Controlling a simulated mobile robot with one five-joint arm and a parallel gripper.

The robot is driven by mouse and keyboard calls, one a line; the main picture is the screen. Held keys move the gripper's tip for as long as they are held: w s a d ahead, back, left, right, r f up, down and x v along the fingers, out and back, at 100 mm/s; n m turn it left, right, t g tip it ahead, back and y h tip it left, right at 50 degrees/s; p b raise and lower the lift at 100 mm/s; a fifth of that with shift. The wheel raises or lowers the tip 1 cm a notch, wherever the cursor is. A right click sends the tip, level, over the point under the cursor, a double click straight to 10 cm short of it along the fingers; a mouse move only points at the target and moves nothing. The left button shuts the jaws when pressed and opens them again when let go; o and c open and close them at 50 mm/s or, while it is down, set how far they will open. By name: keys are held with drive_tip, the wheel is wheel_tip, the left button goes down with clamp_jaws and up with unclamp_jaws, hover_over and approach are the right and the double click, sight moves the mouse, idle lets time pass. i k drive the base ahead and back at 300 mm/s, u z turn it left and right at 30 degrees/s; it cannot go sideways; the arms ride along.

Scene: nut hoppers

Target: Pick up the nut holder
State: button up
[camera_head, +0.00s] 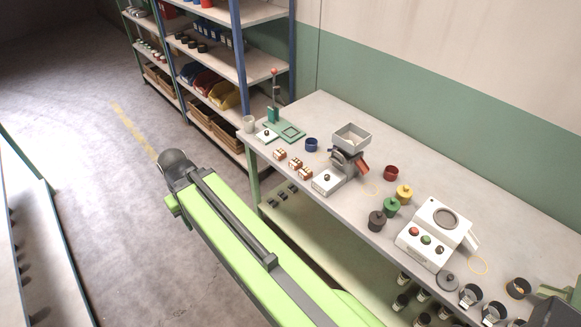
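No object here is plainly marked as the nut holder. A grey open-topped hopper (352,134) sits on a small machine at the middle of the workbench (320,108). A dark round cup (518,288) with tan contents stands at the bench's right end, and small dark cups (470,296) with pale contents stand near the front edge. I cannot tell if the contents are nuts. My green arm reaches up from the bottom, in front of the bench, and ends in a dark rounded joint left of it. I see no gripper fingers.
A white machine (436,236) with coloured knobs stands on the bench, beside lidded yellow (404,192), green (391,207) and dark pots (377,221). Blue-post shelving (240,60) stands behind left. Another bench (30,250) is at far left, with open floor (80,100) between.

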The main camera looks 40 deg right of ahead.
sight(295, 163)
drive_tip(key=z, duration=0.05)
drive_tip(key=i, duration=1)
drive_tip(key=u, duration=0.1)
